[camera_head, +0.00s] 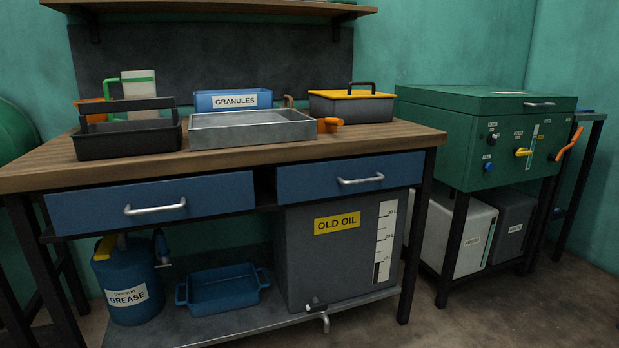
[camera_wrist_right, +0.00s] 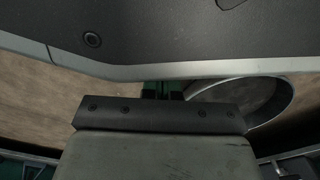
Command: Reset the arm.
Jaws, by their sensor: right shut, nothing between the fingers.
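Neither of my arms shows in the head view, and my left gripper is in neither view. In the right wrist view, my right gripper (camera_wrist_right: 160,113) shows close up as a dark bar with screws above a grey block. It is shut with nothing held. Its fingertips are hard to make out.
A wooden-topped workbench (camera_head: 250,160) stands ahead, carrying a black tray (camera_head: 128,141), metal tray (camera_head: 250,129), granules bin (camera_head: 232,101) and yellow-lidded box (camera_head: 351,107). Below are an old oil tank (camera_head: 340,255) and grease can (camera_head: 128,280). A green cabinet (camera_head: 470,120) stands right. Floor is clear at bottom right.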

